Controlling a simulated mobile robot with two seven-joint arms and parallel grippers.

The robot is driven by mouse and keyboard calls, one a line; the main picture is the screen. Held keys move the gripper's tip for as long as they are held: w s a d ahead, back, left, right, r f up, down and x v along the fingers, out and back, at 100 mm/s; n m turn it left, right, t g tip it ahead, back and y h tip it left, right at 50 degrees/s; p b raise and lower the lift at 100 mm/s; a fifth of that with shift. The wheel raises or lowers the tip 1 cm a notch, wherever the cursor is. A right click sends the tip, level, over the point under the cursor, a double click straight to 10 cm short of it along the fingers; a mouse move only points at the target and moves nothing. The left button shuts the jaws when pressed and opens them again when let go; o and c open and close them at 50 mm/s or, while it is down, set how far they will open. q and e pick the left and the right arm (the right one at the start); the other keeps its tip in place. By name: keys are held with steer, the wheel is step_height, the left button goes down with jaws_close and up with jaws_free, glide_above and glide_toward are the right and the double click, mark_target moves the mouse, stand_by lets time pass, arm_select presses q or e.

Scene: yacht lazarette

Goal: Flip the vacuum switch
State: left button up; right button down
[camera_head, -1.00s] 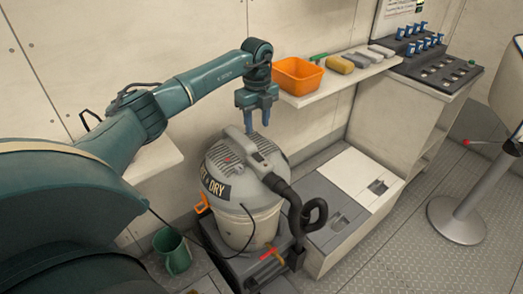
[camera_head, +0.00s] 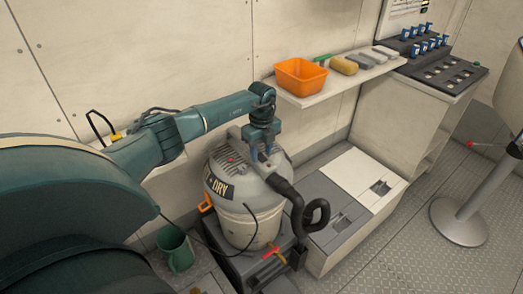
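The wet/dry vacuum (camera_head: 243,222) stands upright on a dark wheeled base, with a grey domed lid and a "DRY" label on its front. A grey handle runs over the lid, and a black hose comes off its right side. Small reddish marks show on the left of the lid; I cannot make out which part is the switch. My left gripper (camera_head: 262,157) points down at the top of the lid, its blue fingers beside the handle. A small gap shows between the fingers; contact with the lid cannot be told. My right gripper is not in view.
A wall shelf (camera_head: 345,82) holds an orange bin (camera_head: 300,76), a yellow sponge (camera_head: 344,65) and grey blocks, behind and right of my gripper. A low grey-and-white locker (camera_head: 352,190) stands right. Open floor lies at the lower right.

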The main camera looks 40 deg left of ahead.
arm_select(q)
jaws_close()
steer(key=shift+a+f+h+b, duration=0.15)
steer(key=shift+h+b, duration=0.15)
steer(key=shift+b, duration=0.3)
steer(key=shift+w+h+b, duration=0.1)
steer(key=shift+h+b, duration=0.25)
steer(key=shift+h, duration=0.05)
steer(key=shift+o, duration=0.5)
jaws_free()
step_height(320, 180, up, 14)
steer(key=a+b, duration=0.1)
steer(key=shift+w+a+f, duration=0.15)
steer(key=shift+a+f, duration=0.1)
steer(key=shift+a, duration=0.1)
